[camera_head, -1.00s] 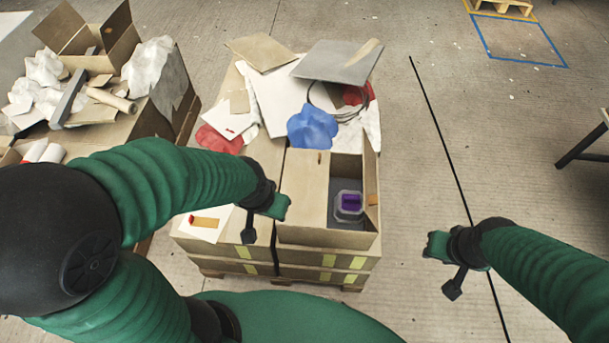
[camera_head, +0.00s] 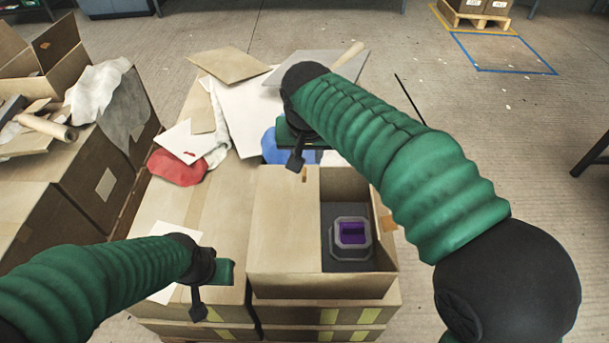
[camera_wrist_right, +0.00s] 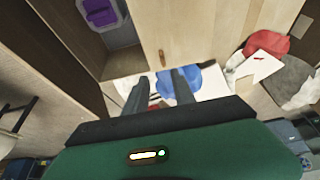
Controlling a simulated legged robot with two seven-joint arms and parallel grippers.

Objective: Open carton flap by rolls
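A cardboard carton (camera_head: 325,284) stands on the middle stack. Its left flap (camera_head: 282,225) lies flat over the left half and has an orange tab at its far edge. The right half is open; a purple piece (camera_head: 352,234) sits inside in a grey holder. My right gripper (camera_head: 302,150) is beyond the far edge of the carton, near the orange tab; its fingertips are partly hidden in the head view. In the right wrist view its two fingers (camera_wrist_right: 157,88) stand apart with nothing between them. My left gripper (camera_head: 222,278) is left of the carton; its fingers are unclear.
A blue cloth (camera_head: 271,147), a red bag (camera_head: 177,167), boards and a roll (camera_head: 348,54) lie beyond the carton. Another roll (camera_head: 45,127) lies on the left stack beside an open box (camera_head: 58,52). Free floor (camera_head: 530,150) is at the right.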

